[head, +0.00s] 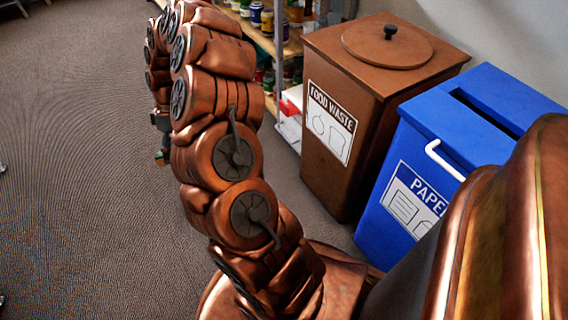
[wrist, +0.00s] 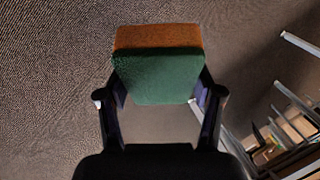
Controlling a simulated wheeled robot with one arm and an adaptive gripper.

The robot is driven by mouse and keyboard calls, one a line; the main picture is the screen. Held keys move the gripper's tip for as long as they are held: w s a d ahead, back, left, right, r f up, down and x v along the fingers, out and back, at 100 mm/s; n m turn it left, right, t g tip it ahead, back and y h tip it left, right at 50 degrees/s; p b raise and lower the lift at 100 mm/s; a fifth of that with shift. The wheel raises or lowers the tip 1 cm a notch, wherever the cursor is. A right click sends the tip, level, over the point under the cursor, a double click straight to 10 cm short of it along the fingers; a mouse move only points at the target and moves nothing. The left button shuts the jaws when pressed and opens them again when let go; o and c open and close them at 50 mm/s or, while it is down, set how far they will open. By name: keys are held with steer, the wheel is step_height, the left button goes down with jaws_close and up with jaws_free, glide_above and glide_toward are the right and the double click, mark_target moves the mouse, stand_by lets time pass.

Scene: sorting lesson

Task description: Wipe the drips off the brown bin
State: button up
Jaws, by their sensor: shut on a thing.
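The brown bin (head: 385,75) stands at the upper right in the head view. It has a "FOOD WASTE" label on its front and a round lid with a black knob. I cannot make out drips on the faces I see. My gripper (wrist: 158,95) is shut on a sponge (wrist: 157,77) with a green face and an orange-brown layer. My gripper also shows small, partly behind my arm, in the head view (head: 162,150). It is left of the bin and apart from it, above the carpet.
A blue paper bin (head: 392,232) with a white handle stands close to the right of the brown bin. A shelf (head: 262,42) with jars is behind, left of the brown bin. Grey metal bars (wrist: 290,105) show at the right in the wrist view. The carpet at left is open.

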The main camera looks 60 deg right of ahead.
steer(key=s+d+f+n+g+h, duration=0.4)
steer(key=s+d+f+n+g, duration=0.45)
steer(key=s+d, duration=0.35)
steer(key=n+g+h+b, duration=0.2)
steer(key=n+h+b, duration=0.35)
steer(key=h, duration=0.45)
glide_toward(329, 165)
steer(key=shift+w+d+f, duration=1.2)
steer(key=shift+w+d, duration=0.25)
steer(key=shift+d, duration=0.85)
steer(key=shift+s+d+r, duration=0.1)
steer(key=shift+s+d, duration=0.25)
steer(key=shift+d, duration=0.3)
steer(key=shift+s+d, duration=0.3)
steer(key=shift+d, duration=0.25)
steer(key=shift+s+d, duration=0.25)
steer(key=shift+d, duration=0.25)
steer(key=shift+s+a, duration=0.55)
steer(key=shift+s, duration=0.5)
steer(key=shift+s+a, duration=0.6)
steer(key=shift+s, duration=0.5)
steer(key=shift+s+a, duration=0.55)
steer(key=shift+s, duration=0.5)
steer(key=shift+w, duration=0.1)
